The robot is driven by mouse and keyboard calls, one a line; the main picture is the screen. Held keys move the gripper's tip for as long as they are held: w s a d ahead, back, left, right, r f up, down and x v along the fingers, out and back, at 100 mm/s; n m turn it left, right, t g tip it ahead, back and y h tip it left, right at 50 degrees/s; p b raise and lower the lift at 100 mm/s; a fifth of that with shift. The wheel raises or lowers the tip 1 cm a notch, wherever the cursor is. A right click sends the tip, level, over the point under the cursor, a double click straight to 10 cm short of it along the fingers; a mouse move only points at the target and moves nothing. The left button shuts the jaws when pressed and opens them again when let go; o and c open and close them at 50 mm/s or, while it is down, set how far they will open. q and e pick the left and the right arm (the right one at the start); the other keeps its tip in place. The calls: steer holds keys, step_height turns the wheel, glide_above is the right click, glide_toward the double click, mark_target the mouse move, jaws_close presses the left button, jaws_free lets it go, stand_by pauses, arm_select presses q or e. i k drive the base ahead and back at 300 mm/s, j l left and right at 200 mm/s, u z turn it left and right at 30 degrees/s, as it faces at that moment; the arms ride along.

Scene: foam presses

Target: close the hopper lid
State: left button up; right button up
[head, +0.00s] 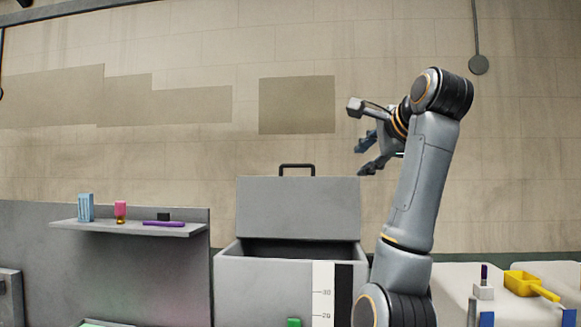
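The hopper lid (298,209) is a grey panel standing raised, nearly upright, at the back of the grey hopper (262,289). A dark handle (297,167) sticks up from its top edge. The hopper's mouth (300,247) shows as a dark opening below the lid. My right gripper (362,158) is up to the right of the lid, its fingers apart and pointing left, with nothing seen between them. It looks clear of the handle. My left gripper is not in view.
A shelf (130,230) at the left holds a blue item (85,207), a pink-topped item (120,212) and a purple bar (164,224). A yellow scoop (529,284) lies on a white surface (455,280) at the right. The space above the hopper is clear.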

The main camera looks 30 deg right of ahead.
mark_target(313, 207)
steer(key=i+l, duration=0.2)
steer(key=i, duration=0.2)
steer(key=i+l, duration=0.2)
steer(key=i, duration=0.25)
steer(key=i+l, duration=0.15)
steer(key=i, duration=0.25)
